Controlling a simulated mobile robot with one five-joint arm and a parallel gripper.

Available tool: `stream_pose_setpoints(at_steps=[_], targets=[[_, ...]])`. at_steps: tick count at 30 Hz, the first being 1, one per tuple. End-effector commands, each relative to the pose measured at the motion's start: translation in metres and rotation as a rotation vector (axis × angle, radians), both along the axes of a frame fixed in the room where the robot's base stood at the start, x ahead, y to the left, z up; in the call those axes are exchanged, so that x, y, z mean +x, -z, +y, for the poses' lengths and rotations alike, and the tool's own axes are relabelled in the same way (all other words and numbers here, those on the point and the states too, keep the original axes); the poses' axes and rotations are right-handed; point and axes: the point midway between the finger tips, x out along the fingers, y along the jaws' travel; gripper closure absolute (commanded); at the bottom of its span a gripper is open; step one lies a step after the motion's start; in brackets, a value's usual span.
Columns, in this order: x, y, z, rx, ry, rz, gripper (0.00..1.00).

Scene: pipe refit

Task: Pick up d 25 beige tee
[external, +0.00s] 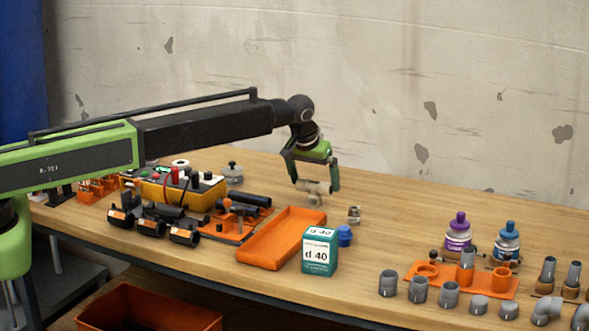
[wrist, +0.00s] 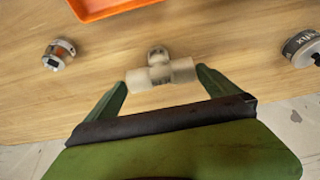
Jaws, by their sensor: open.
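The beige tee (wrist: 160,73) shows in the wrist view between the two fingertips of my gripper (wrist: 164,82), with its side branch pointing away from the palm. In the external view the tee (external: 315,190) is at the lower end of my gripper (external: 314,184), above or on the wooden bench. The green fingers are open, one at each end of the tee. I cannot tell whether either finger touches it.
An orange tray (external: 283,237) and a teal "d 40" box (external: 319,251) stand in front. A small metal fitting (external: 354,215) lies to the right, near a blue cap (external: 344,236). A grey metal canister (external: 233,174) stands left. Bench behind the fitting is clear.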

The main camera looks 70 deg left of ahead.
Motion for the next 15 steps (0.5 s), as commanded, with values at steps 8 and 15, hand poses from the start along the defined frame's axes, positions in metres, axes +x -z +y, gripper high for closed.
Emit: stream_pose_setpoints(at_steps=[8, 15], targets=[[0.012, 0.041, 0.014, -0.001, 0.0, -0.001, 0.0], [0.011, 0.037, 0.014, -0.001, 0.0, -0.001, 0.07]])
